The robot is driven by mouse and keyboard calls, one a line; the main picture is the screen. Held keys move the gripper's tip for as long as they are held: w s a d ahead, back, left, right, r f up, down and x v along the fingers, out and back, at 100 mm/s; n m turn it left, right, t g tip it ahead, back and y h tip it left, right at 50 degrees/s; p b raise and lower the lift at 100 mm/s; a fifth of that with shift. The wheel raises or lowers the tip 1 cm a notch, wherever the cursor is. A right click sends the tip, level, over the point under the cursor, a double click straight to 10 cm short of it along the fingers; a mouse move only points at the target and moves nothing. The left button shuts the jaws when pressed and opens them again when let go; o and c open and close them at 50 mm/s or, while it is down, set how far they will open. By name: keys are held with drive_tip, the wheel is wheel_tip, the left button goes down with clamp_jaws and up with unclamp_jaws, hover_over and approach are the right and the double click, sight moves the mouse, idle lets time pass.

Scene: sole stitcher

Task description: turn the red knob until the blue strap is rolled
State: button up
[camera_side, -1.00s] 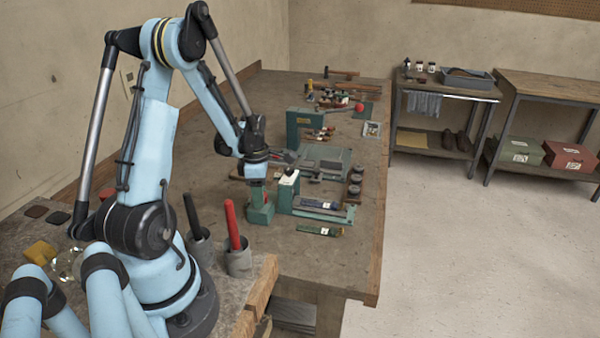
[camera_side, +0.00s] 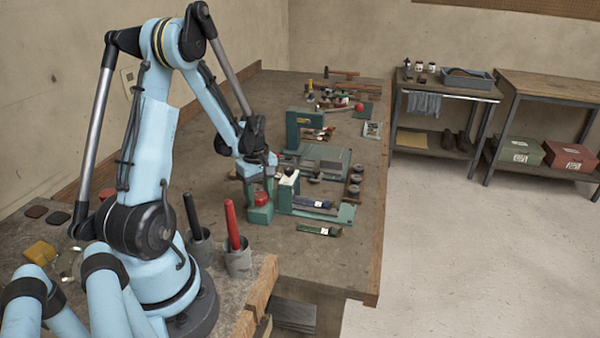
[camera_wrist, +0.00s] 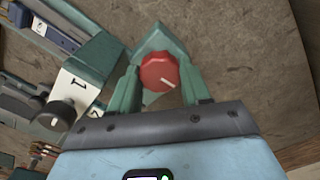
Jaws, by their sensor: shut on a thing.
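The red knob (camera_side: 261,198) sits on top of a small green block at the near left of the green stitcher fixture. In the wrist view the knob (camera_wrist: 159,71), with a white pointer line, is between the two green fingers of my gripper (camera_wrist: 158,80). My gripper (camera_side: 260,190) is shut on the knob from above. The blue strap (camera_side: 314,203) lies on the green fixture to the right of the knob, with a pale tag. Part of the strap (camera_wrist: 56,36) shows at the upper left of the wrist view. How far it is rolled I cannot tell.
A white-topped green post (camera_side: 289,180) with a black knob stands close on the right of my gripper. A green-handled tool (camera_side: 320,229) lies in front of the fixture. A cup with a red handle (camera_side: 238,260) stands nearer. The bench's near right is clear.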

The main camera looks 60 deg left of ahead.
drive_tip(key=m, duration=1.4)
drive_tip(key=shift+m, duration=0.3)
drive_tip(key=m, duration=0.3)
drive_tip(key=shift+m, duration=0.3)
drive_tip(key=m, duration=0.3)
drive_tip(key=shift+m, duration=0.4)
drive_tip(key=m, duration=0.3)
drive_tip(key=shift+m, duration=2.1)
